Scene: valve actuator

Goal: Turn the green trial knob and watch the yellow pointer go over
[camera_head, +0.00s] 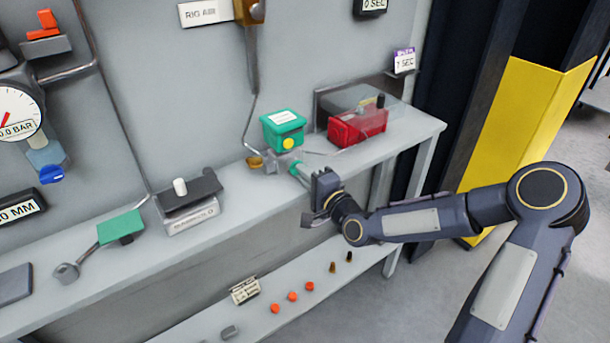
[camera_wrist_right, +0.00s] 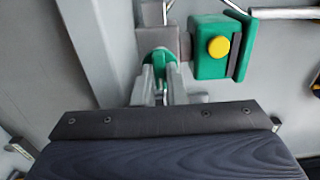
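The green trial knob (camera_head: 297,170) sticks out from a grey fitting below the green box (camera_head: 283,129) on the bench. A round yellow mark (camera_head: 288,143), which looks like the pointer, sits on the box's front; it also shows in the right wrist view (camera_wrist_right: 218,47). My right gripper (camera_head: 314,180) is at the knob, in line with it. In the right wrist view its two fingers (camera_wrist_right: 160,86) stand close together with the green knob (camera_wrist_right: 158,62) between them, and seem closed on it. The fingers partly hide the knob. My left gripper is not in view.
A red box (camera_head: 358,125) under a clear cover stands right of the green box. A grey block with a white knob (camera_head: 180,187) and a green-handled lever (camera_head: 120,228) lie to the left. Several small orange caps (camera_head: 292,296) stand on the lower shelf.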

